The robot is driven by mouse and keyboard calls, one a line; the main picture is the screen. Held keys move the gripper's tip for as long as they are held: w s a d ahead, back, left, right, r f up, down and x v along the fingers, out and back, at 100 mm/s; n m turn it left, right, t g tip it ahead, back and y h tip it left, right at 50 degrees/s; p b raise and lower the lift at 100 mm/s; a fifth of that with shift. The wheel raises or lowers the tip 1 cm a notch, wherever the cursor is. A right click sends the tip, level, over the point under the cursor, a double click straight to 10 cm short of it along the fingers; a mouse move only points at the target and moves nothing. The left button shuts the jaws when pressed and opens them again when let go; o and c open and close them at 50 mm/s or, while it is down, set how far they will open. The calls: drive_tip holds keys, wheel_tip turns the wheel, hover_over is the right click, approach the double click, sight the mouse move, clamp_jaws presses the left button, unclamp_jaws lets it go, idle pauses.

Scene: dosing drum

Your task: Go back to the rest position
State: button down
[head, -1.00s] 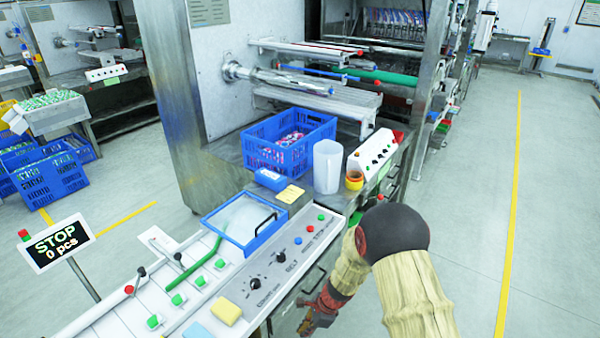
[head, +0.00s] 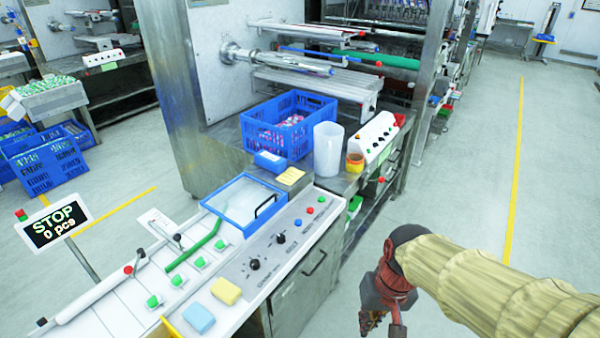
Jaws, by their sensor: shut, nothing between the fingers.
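My gripper (head: 383,322) hangs low at the bottom right of the head view, at the end of my arm in its beige sleeve. It points down over the open floor, to the right of the control console (head: 222,312) and apart from it. The fingers are small in the picture and partly cut by the bottom edge. They look closed, with nothing seen between them.
On the console lie a blue-framed lidded tray (head: 228,222), a yellow sponge (head: 226,291) and a blue sponge (head: 198,318). The floor (head: 470,190) at right is clear.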

drive_tip(key=s+d+r+t+h+b, duration=0.1)
drive_tip(key=s+d+r+t, duration=0.3)
drive_tip(key=r, duration=0.5)
drive_tip(key=shift+s+d+r+t+b, duration=0.2)
drive_tip(key=shift+s+r+t+b, duration=0.25)
drive_tip(key=shift+s, duration=0.25)
